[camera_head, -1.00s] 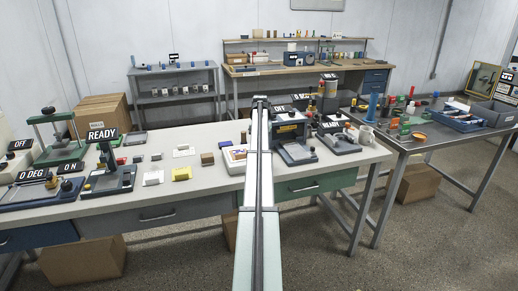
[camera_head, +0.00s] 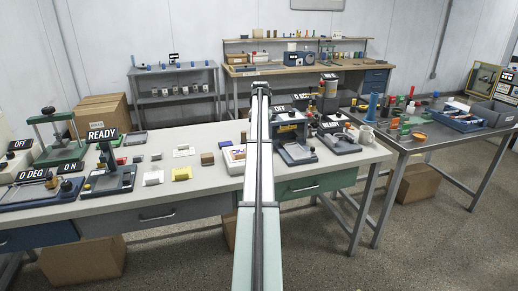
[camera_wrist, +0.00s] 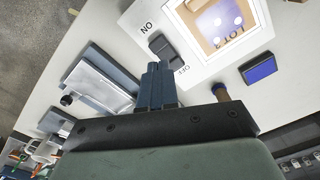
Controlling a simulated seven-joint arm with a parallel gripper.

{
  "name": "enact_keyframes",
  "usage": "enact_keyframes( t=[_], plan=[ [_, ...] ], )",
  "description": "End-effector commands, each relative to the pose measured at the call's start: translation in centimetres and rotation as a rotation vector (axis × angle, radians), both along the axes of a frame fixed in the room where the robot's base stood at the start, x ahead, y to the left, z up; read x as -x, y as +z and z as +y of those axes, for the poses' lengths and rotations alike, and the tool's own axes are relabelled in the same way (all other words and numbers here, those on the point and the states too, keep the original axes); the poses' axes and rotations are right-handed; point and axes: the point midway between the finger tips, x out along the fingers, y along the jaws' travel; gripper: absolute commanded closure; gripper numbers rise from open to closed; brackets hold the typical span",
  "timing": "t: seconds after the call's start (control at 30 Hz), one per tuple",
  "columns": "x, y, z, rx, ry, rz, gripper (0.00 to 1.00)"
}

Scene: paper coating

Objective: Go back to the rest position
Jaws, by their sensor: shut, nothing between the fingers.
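My gripper (camera_wrist: 157,86) is shut and empty in the wrist view, its dark blue fingers together above the white worktop. In the head view my arm stretches away from the camera over the long workbench (camera_head: 205,163). Its far end (camera_head: 260,86) stands higher than the bench devices, and the fingers are too small to make out there. In the wrist view the fingertips are near a white box (camera_wrist: 190,50) with an ON/OFF rocker switch and a lit window. The gap between fingertips and box cannot be judged.
A blue block (camera_wrist: 258,69) and a blue-framed plate (camera_wrist: 100,80) lie near the gripper. Blue devices (camera_head: 293,140) stand right of my arm and a READY press (camera_head: 108,165) at left. A side table (camera_head: 440,135) holds tools and a blue bin. Air above the bench is open.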

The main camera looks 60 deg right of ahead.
Motion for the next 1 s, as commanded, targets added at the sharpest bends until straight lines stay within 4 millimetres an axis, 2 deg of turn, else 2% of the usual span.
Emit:
enact_keyframes(
  t=[0.17,0.73,0.87,0.97,1.0],
  plan=[
    [0.0,0.8,0.0,-0.001,0.0,0.0,1.0],
    [-0.2,0.8,0.1,0.004,0.001,0.0,1.0],
    [-2.6,0.6,0.4,0.052,0.007,-0.005,1.0],
    [-6.6,0.4,1.1,0.134,0.019,-0.015,1.0],
    [-8.6,0.3,1.5,0.176,0.026,-0.021,1.0]
  ],
)
